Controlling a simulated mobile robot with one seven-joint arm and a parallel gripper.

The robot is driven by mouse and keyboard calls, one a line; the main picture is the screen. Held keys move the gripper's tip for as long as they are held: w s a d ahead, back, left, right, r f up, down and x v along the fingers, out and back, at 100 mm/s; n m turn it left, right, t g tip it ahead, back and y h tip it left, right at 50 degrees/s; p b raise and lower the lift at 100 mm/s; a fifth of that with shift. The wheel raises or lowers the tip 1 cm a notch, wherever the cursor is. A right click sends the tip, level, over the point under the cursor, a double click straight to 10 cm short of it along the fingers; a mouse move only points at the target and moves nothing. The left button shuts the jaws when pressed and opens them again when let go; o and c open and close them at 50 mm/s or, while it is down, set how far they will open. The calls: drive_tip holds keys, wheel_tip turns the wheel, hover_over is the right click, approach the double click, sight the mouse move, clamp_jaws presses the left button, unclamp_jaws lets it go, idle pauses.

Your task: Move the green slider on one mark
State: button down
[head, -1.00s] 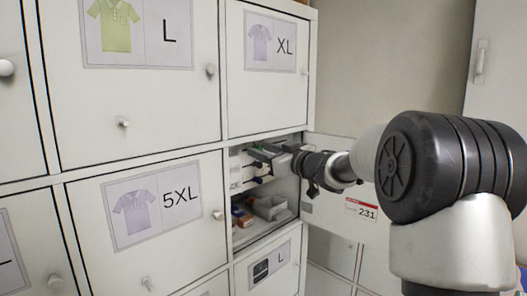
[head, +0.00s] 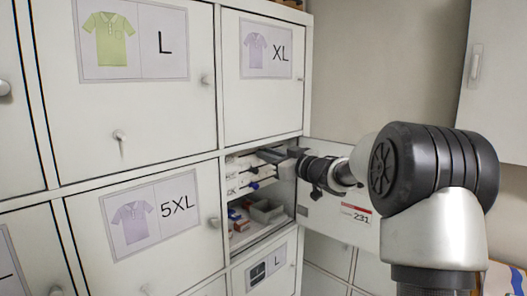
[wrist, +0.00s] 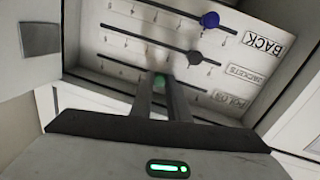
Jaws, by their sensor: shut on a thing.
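A white slider panel (head: 234,172) stands inside the open locker. In the wrist view the panel (wrist: 262,75) shows rods with small hooks or ticks and labels reading BACK, JACKETS and POLOS. The green slider (wrist: 158,80) is on the rod nearest my gripper, mostly hidden between the fingers. My gripper (wrist: 160,88) is shut on it; in the head view my gripper (head: 281,155) reaches into the top of the opening. A blue slider (wrist: 210,20) is on the BACK rod and a dark slider (wrist: 194,57) on the middle rod.
The open locker door (head: 340,205), marked 231, stands right of the opening, under my arm. Grey and small orange-brown boxes (head: 264,212) lie on the compartment floor below the panel. Closed doors, such as 5XL (head: 190,250), surround it.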

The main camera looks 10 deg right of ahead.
drive_tip(key=c, duration=1.7)
unclamp_jaws()
drive_tip(key=shift+o, duration=0.2)
drive_tip(key=b+v, duration=0.1)
drive_tip(key=v, duration=1.6)
drive_tip(key=shift+s+d+b, duration=0.15)
drive_tip(key=shift+s+b, duration=0.05)
drive_tip(key=shift+b, duration=0.2)
drive_tip(key=shift+f, duration=0.1)
